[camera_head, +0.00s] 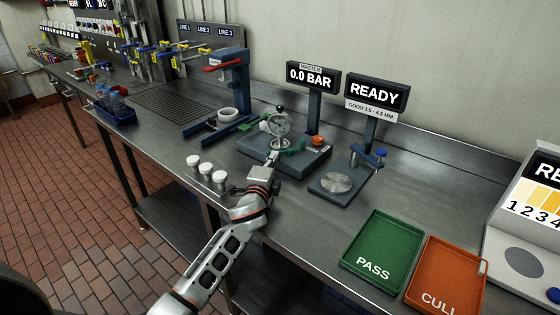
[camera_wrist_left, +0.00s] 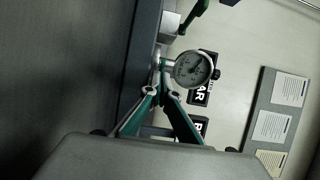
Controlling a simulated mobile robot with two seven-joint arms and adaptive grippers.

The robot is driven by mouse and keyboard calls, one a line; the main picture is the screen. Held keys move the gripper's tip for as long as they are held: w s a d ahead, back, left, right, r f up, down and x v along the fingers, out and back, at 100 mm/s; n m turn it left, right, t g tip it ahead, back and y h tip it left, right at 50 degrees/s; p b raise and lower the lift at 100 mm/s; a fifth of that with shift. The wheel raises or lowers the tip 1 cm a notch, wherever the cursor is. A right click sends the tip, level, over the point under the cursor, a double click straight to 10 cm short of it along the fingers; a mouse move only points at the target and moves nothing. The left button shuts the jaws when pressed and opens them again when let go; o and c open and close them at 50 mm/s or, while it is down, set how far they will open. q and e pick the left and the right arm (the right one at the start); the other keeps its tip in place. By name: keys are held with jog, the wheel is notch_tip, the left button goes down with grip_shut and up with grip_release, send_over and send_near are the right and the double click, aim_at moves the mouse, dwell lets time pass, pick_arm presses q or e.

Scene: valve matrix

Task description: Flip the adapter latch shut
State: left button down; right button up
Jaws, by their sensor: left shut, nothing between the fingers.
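A dark grey-blue fixture (camera_head: 308,166) on the bench carries a round pressure gauge (camera_head: 279,124). I cannot tell for sure which part is the adapter latch. My left gripper (camera_head: 274,155) is at the front of the fixture, just below the gauge. In the left wrist view my gripper fingers (camera_wrist_left: 161,72) meet, shut and empty, close beside the gauge (camera_wrist_left: 193,69). A green handle (camera_wrist_left: 195,15) shows above there. The fingertips hide part of the fixture. My right gripper is not in view.
A "0.0 BAR" sign (camera_head: 313,77) and a "READY" sign (camera_head: 376,94) stand behind. A blue clamp stand (camera_head: 340,185) is at the right, then a green PASS tray (camera_head: 383,252) and an orange CULL tray (camera_head: 446,278). Several white-capped pieces (camera_head: 206,171) stand at the left.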

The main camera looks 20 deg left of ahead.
pick_arm(q)
jog(key=shift+w+a, duration=0.5)
jog(key=shift+a, duration=0.15)
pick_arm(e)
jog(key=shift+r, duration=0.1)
pick_arm(q)
jog(key=shift+w+a, duration=0.1)
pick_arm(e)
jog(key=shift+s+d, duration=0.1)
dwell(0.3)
